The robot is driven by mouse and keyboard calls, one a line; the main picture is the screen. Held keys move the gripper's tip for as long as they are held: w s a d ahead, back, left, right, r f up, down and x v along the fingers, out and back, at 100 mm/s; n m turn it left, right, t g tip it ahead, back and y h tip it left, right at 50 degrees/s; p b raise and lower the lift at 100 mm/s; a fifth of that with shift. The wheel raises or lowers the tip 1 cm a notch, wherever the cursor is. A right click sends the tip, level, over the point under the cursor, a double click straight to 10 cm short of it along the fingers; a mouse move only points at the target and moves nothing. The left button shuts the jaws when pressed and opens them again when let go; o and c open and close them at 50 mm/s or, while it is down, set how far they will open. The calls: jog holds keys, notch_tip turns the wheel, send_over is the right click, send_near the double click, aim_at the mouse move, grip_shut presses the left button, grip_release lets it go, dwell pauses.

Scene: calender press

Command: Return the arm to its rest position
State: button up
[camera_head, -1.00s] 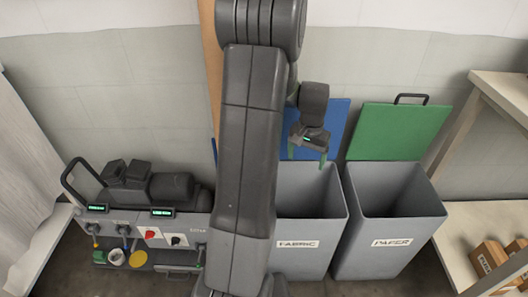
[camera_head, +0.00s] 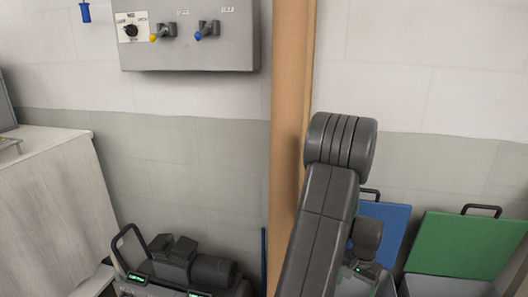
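My own arm (camera_head: 325,215) rises from the bottom edge, right of centre, to a thick ribbed elbow (camera_head: 341,145) in front of the wall. My wrist (camera_head: 366,238) hangs behind the arm on its right side. My gripper (camera_head: 360,283) is low in the picture, in front of the blue lid (camera_head: 388,228) and near the bin under it. The arm partly covers it. Its fingers are too small and hidden to tell whether it is open or shut, and I see no object in it.
A wooden post (camera_head: 291,110) stands just left of my elbow. A grey control box (camera_head: 190,50) with knobs hangs upper left. A pump-like machine (camera_head: 190,268) and a pale cabinet (camera_head: 55,195) are lower left. A green lid (camera_head: 455,245) is at right.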

jog(key=shift+r, duration=0.7)
